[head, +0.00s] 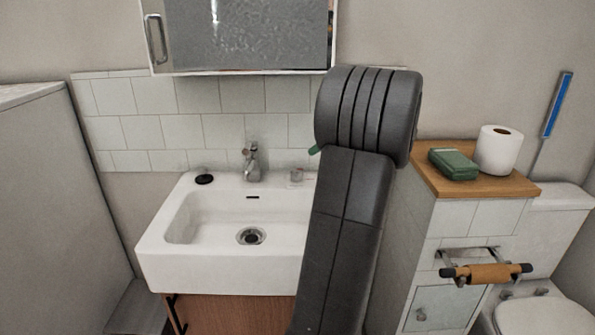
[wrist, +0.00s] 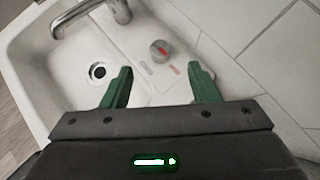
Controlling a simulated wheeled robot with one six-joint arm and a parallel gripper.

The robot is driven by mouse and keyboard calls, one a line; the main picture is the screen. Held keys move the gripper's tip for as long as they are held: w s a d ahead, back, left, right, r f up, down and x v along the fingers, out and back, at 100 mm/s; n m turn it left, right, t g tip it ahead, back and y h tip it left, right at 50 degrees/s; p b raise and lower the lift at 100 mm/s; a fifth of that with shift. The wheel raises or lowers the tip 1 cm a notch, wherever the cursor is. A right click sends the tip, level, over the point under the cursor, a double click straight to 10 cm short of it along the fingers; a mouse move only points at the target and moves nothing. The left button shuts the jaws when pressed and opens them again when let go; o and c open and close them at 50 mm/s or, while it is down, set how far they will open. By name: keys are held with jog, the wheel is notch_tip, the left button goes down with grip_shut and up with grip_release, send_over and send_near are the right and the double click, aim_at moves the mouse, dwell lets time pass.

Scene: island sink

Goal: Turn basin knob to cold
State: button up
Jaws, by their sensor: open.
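The basin knob (wrist: 159,49) is a small round grey knob with a red mark on its top, on the white basin's back ledge. In the wrist view it lies just beyond my gripper (wrist: 160,66), roughly centred between the two green fingers. The fingers are open and spread, with nothing between them, and appear apart from the knob. In the head view the knob (head: 296,174) sits right of the faucet (head: 252,166); my arm hides most of my gripper.
The white basin (head: 180,264) has a drain (head: 250,236) and a black disc (head: 204,179) on its left ledge. A mirror cabinet (head: 240,35) hangs above. At right, a wooden shelf (head: 485,187) holds a green box (head: 454,164) and a paper roll (head: 499,150).

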aim_at(297, 169)
jog(key=shift+n+g, duration=0.3)
jog(key=shift+n, duration=0.1)
jog(key=b+x, duration=0.1)
jog(key=x, duration=0.3)
jog(key=b+x, duration=0.1)
jog(key=x, duration=0.4)
jog(key=d+f+b+x, duration=0.1)
jog(key=x, duration=0.4)
jog(key=shift+a, duration=0.15)
jog(key=c, duration=1)
